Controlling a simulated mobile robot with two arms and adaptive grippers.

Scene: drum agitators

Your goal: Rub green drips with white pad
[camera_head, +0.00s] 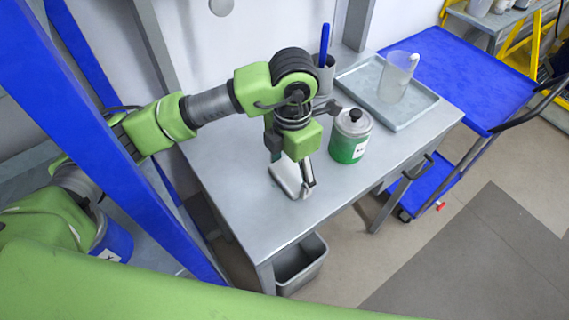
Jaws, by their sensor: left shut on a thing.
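My left gripper (306,184) points down over the grey metal table (235,160) near its front edge. It is shut on a white pad (285,177), which shows beside and behind the fingers, low at the tabletop. I cannot tell whether the pad touches the surface. A metal can (349,140) with a green lower part, a white label and a black knob on its lid stands upright just right of the gripper. I cannot make out separate green drips; the arm and gripper hide part of the table. My right gripper is not in view.
A grey tray (428,104) holding a clear beaker (395,80) lies at the back right. A grey bin (301,266) sits under the table. A blue cart (460,75) stands right. Blue posts rise at left.

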